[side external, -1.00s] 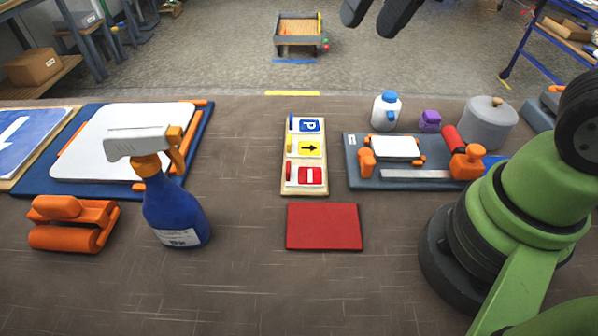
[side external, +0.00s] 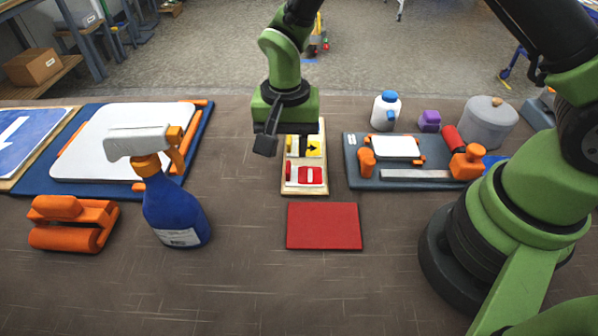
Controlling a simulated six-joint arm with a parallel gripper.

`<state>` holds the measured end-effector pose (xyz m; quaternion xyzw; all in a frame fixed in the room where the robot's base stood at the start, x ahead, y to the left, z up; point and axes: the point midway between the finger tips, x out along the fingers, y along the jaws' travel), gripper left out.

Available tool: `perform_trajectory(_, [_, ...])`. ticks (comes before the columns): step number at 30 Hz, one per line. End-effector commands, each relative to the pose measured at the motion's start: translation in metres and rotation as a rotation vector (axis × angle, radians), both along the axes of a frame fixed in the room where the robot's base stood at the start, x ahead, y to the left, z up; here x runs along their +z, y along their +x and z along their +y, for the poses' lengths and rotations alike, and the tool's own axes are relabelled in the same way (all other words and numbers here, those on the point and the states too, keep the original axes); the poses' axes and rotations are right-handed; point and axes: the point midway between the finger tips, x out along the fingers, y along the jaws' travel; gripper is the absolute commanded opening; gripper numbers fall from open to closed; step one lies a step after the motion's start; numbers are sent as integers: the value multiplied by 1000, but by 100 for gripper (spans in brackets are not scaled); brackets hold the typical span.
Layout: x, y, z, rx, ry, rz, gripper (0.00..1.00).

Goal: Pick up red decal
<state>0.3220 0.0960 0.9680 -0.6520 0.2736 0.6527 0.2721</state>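The red decal (side external: 310,175), with a white no-entry bar, lies in the front slot of a small wooden rack (side external: 306,191) in the middle of the table. A red tab is at its left edge. Behind it in the rack is a yellow decal (side external: 316,145) with a black arrow, partly covered by my gripper. My gripper (side external: 284,144) points down over the back of the rack, behind the red decal in the picture. Its fingers look spread apart, with nothing between them. The blue decal at the rack's back is hidden behind my gripper.
A plain red plate (side external: 324,227) lies in front of the rack. A blue spray bottle (side external: 176,212) stands to the left, near an orange roller tool (side external: 72,224). A grey tool board (side external: 362,181) lies to the right. The front middle table is clear.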

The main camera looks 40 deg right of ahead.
Motion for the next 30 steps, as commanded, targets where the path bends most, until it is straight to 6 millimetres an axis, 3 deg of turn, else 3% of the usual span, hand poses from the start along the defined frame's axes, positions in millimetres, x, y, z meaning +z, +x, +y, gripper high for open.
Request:
perform_trajectory(12, [-51,1,1,1,1,1,39])
perform_trajectory(20, [-55,1,1,1,3,-1,39])
perform_trajectory(21, [-55,1,1,1,3,-1,37])
perform_trajectory(26, [-55,1,1,1,2,-1,0])
perform_trajectory(30, [-55,1,1,1,3,-1,0])
